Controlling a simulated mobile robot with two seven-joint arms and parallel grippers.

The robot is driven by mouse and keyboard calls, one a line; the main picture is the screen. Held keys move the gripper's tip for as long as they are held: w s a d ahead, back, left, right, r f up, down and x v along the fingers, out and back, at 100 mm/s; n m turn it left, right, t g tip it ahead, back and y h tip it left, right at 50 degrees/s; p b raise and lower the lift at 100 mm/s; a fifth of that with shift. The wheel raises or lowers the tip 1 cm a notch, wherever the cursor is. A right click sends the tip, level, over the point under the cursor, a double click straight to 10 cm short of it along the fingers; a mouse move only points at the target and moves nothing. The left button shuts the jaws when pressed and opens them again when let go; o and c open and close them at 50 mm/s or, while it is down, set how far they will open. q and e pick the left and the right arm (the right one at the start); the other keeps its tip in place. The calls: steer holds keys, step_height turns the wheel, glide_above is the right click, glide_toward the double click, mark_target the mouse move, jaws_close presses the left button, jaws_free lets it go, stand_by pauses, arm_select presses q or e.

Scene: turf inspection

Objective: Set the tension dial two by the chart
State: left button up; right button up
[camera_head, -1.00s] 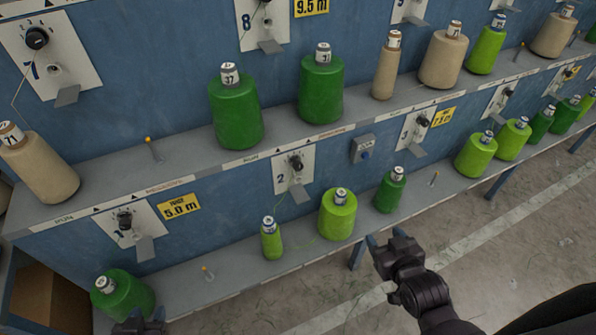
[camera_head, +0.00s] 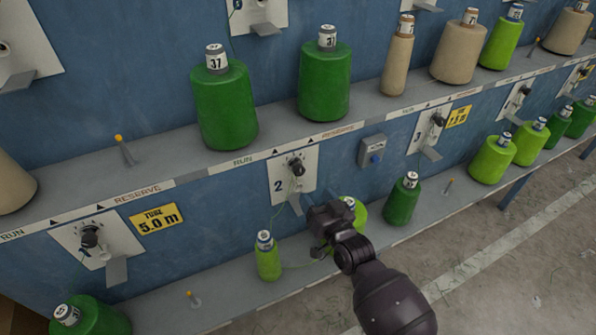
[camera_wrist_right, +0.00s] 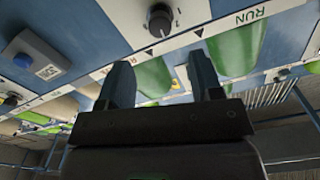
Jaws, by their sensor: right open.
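The tension dial two (camera_head: 297,167) is a black knob on a white plate marked 2 (camera_head: 280,186), on the blue panel of the lower row. Its pointer setting is too small to read. My right gripper (camera_head: 322,228) is open and empty, below and slightly right of the plate, in front of a lime cone (camera_head: 358,212) that it partly hides. In the right wrist view, a black knob that appears to be this dial (camera_wrist_right: 160,18) lies beyond the open fingertips (camera_wrist_right: 160,75), apart from them. My left gripper is out of view. I make out no chart.
A small lime cone (camera_head: 267,258) stands left of my gripper and a dark green cone (camera_head: 402,200) right of it. A grey button box (camera_head: 371,151) is right of the plate. Open floor (camera_head: 500,250) lies at right.

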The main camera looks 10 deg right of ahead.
mark_target(300, 174)
steer(key=b+x, duration=0.1)
steer(key=x, duration=0.8)
steer(key=shift+w+f+b, duration=0.15)
steer(key=shift+b, duration=0.2)
steer(key=shift+w+a, duration=0.15)
steer(key=shift+w, duration=0.4)
steer(key=shift+w+a, duration=0.1)
steer(key=shift+w, duration=0.1)
steer(key=shift+c, duration=0.3)
steer(key=c, duration=0.9)
steer(key=shift+o, duration=0.2)
